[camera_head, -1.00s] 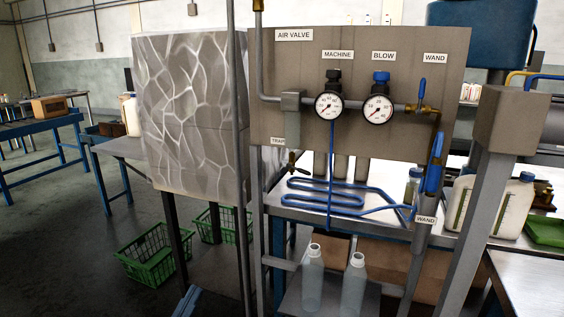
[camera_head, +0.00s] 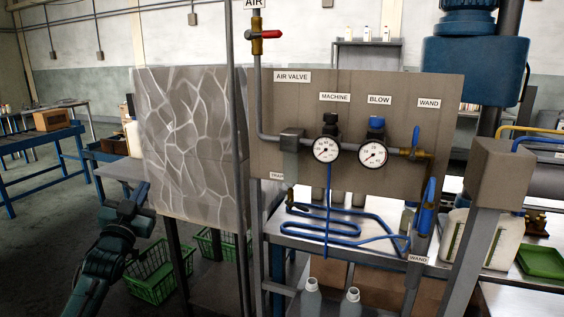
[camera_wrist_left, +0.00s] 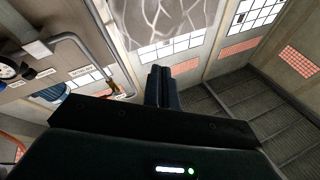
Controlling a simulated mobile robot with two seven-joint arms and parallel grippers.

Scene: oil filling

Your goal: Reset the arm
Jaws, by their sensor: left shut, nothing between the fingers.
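My left arm comes in at the lower left of the head view, its gripper (camera_head: 139,193) raised beside the left edge of the stone-patterned box (camera_head: 190,140). In the left wrist view my left gripper (camera_wrist_left: 163,72) has its two fingers together with nothing between them. The patterned box (camera_wrist_left: 165,18) also shows beyond the fingertips there. I cannot tell from the head view how far the gripper is from the box. My right gripper is not in view.
An air valve panel (camera_head: 285,105) with two gauges stands right of the box. A red-handled valve (camera_head: 268,35) tops the pipe. Green baskets (camera_head: 150,270) sit on the floor behind my left arm. Blue tubing (camera_head: 320,228) and bottles (camera_head: 311,298) are below the panel. A grey post (camera_head: 482,210) stands at right.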

